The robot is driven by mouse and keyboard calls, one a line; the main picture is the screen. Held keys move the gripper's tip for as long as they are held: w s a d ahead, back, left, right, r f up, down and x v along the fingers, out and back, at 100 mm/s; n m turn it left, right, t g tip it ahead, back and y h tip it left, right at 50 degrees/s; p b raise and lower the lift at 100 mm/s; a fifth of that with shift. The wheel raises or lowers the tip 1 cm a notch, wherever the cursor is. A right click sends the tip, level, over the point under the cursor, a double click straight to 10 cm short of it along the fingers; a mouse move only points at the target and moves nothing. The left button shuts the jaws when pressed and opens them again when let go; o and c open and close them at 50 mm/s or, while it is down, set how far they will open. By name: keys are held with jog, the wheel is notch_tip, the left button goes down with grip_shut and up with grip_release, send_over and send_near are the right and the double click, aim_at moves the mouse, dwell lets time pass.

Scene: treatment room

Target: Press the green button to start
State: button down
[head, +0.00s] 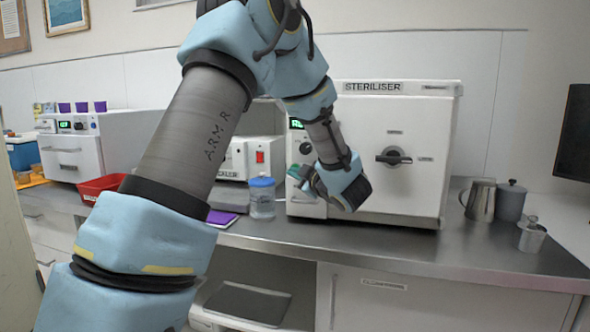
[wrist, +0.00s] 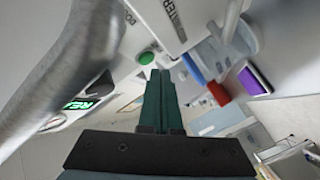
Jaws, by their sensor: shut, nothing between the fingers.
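The white steriliser (head: 428,150) stands on the steel counter, with a door handle (head: 393,156) and a lit green display (head: 297,124) on its front. My gripper (head: 294,171) is at the lower left of that front, its teal fingers pointing left. In the wrist view the round green button (wrist: 147,58) sits on a pale panel just beyond the tips of my gripper (wrist: 160,72). The fingers are shut together and empty. I cannot tell whether the tips touch the button. In the head view the button is not distinguishable, likely hidden by my gripper.
A white device with a red switch (head: 260,157) is behind. A red tray (head: 100,187) is farther left. Metal jugs (head: 481,200) stand at right. The counter front is clear.

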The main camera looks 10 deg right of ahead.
dwell(0.3)
jog(key=shift+w+d, duration=0.25)
jog(key=shift+w, duration=0.1)
jog(key=shift+w+d, duration=0.15)
jog(key=shift+w, duration=0.2)
dwell(0.7)
jog(key=shift+s, duration=0.15)
jog(key=shift+s+a+b, duration=0.35)
jog(key=shift+s+b, duration=0.05)
jog(key=shift+s, duration=0.15)
jog(key=shift+s+a+b, duration=0.2)
jog(key=shift+s+a, duration=0.2)
jog(key=shift+s, duration=0.35)
jog(key=shift+s+a+b, duration=0.2)
jog(key=shift+s+a, duration=0.25)
jog(key=shift+s, duration=0.25)
jog(key=shift+s+a+b, duration=0.2)
jog(key=shift+s+a, duration=0.2)
jog(key=shift+s, duration=0.35)
